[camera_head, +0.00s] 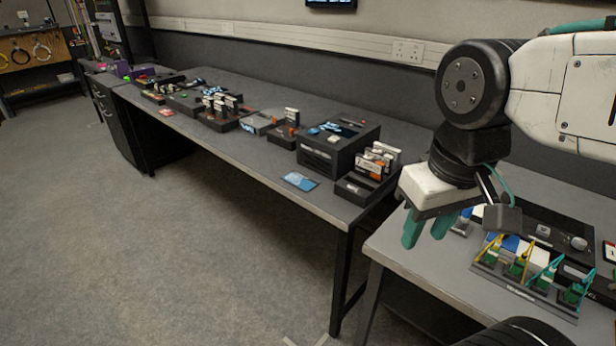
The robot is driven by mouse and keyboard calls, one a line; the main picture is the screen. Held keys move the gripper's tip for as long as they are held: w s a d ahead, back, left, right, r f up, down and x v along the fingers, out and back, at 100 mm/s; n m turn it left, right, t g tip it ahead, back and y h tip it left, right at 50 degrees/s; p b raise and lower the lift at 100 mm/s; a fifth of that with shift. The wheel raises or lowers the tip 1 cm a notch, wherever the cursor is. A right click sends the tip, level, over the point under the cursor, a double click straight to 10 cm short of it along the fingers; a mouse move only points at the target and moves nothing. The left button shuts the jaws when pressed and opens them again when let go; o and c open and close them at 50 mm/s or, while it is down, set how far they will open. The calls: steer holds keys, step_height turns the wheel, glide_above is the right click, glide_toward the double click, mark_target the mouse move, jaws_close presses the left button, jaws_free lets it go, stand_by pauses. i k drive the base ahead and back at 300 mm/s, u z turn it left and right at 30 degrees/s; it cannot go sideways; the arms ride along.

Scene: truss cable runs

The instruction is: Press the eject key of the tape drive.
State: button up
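A black box-shaped unit (318,157), which looks like the tape drive, stands on the long grey bench to the left of my arm. Small blue and light pieces lie on its top; they are too small to tell which, if any, is the eject key. A black holder with upright white and orange cartridges (366,167) stands at its right front. My gripper (427,229) hangs to the right of the unit and nearer, over the left side of the near bench, apart from the unit. Its teal fingers point down, spread apart, with nothing seen between them.
The near bench (408,262) carries a rack of green connectors (526,278) and a dark panel with a knob. A blue card (299,181) lies at the long bench's front edge. More devices stand further left. A gap separates the benches; the floor (170,240) at left is clear.

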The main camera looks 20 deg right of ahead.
mark_target(334, 140)
steer(key=u, duration=0.55)
steer(key=k, duration=0.75)
steer(key=u, duration=0.9)
steer(key=k, duration=0.45)
steer(key=u, duration=0.2)
steer(key=i, duration=1.4)
steer(key=z, duration=1.7)
steer(key=i, duration=0.8)
steer(key=z, duration=0.95)
